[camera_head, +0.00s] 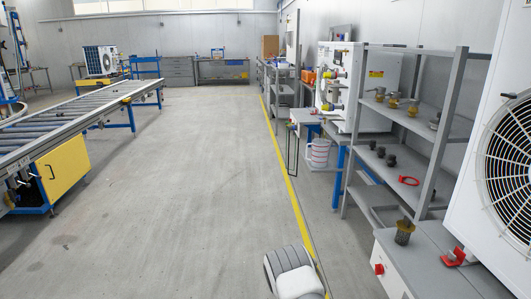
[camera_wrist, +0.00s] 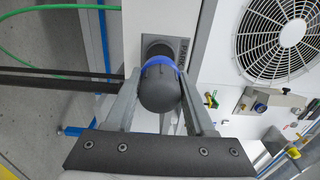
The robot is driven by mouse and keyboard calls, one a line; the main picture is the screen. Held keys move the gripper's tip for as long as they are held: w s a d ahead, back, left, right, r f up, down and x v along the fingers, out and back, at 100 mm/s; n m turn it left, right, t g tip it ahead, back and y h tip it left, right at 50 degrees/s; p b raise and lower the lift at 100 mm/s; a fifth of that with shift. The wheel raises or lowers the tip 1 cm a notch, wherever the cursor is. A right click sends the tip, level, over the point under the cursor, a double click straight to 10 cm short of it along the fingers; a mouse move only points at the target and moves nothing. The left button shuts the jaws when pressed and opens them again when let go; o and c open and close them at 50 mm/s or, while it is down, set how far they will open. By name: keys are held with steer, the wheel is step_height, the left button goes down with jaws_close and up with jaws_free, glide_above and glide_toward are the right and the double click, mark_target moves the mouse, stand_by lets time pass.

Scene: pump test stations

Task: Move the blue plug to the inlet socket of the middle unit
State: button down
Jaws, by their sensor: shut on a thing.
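My gripper (camera_wrist: 162,92) shows in the wrist view, with its two fingers closed on the sides of the blue plug (camera_wrist: 158,66). The plug has a blue ring and a rounded dark grey body facing the camera. Behind it is a dark square socket (camera_wrist: 153,44) on a narrow light panel, with partly hidden lettering beside it. The plug covers most of this socket, and I cannot tell whether the plug is seated in it or just in front of it. I cannot make out which socket is the middle unit's inlet. The gripper and plug are not seen in the head view.
In the wrist view, a white unit with a round fan grille (camera_wrist: 277,38) is at upper right, and a green hose (camera_wrist: 60,62) at left. In the head view, grey shelves (camera_head: 405,115) hold small fittings at right. The open floor (camera_head: 170,180) lies left of the yellow line.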

steer(key=w+a+r+n+t+y, duration=0.2)
steer(key=w+a+r+t, duration=0.3)
steer(key=a+r, duration=0.4)
steer(key=w+a+r+n+t+y, duration=0.2)
steer(key=w+a+r+n+t, duration=0.2)
steer(key=a+r, duration=0.6)
step_height(320, 180, up, 6)
steer(key=shift+w+a+f+n+t, duration=0.1)
steer(key=shift+w+a+n+t, duration=0.1)
steer(key=shift+w+n+t, duration=0.3)
steer(key=shift+s, duration=0.2)
